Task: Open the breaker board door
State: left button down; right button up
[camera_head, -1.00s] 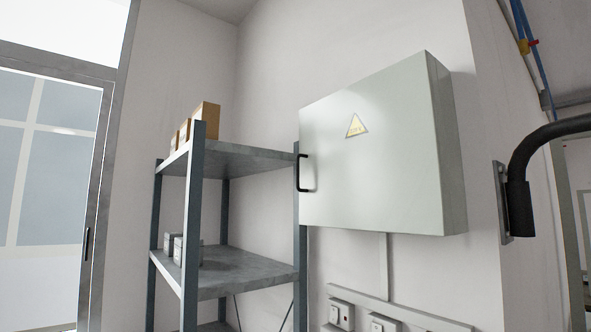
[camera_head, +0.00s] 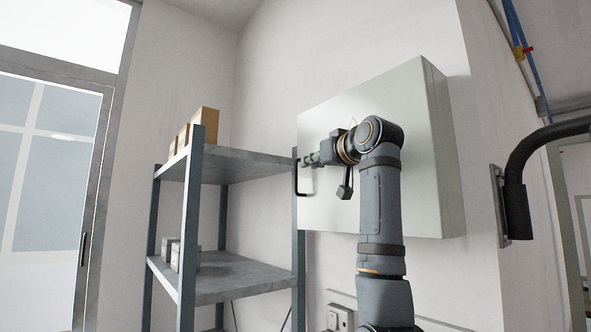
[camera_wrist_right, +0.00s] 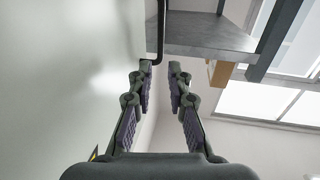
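The breaker board (camera_head: 420,150) is a pale grey wall cabinet, and its door looks closed. Its black handle (camera_head: 297,182) is on the door's left edge. A yellow warning triangle on the door is mostly hidden behind my right arm. My right gripper (camera_head: 307,160) is in front of the door, with its fingertips close to the handle's upper end. In the right wrist view, the two fingers of the gripper (camera_wrist_right: 162,72) are apart with nothing between the pads. The handle (camera_wrist_right: 161,28) lies just beyond the fingertips, beside the door surface (camera_wrist_right: 60,70). My left gripper is out of view.
A grey metal shelf (camera_head: 235,163) with cardboard boxes (camera_head: 205,122) stands just left of the cabinet, close to the handle. Grey boxes (camera_head: 172,250) sit on its lower level. A black curved bar (camera_head: 516,190) is at the right. Sockets (camera_head: 340,316) are below the cabinet.

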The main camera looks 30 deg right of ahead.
jog(key=p, duration=0.5)
send_over(295, 193)
jog(key=shift+d+r, duration=0.2)
jog(key=shift+w+f, duration=0.15)
jog(key=shift+w, duration=0.1)
jog(key=shift+s, duration=0.1)
jog(key=shift+c, duration=0.8)
grip_shut()
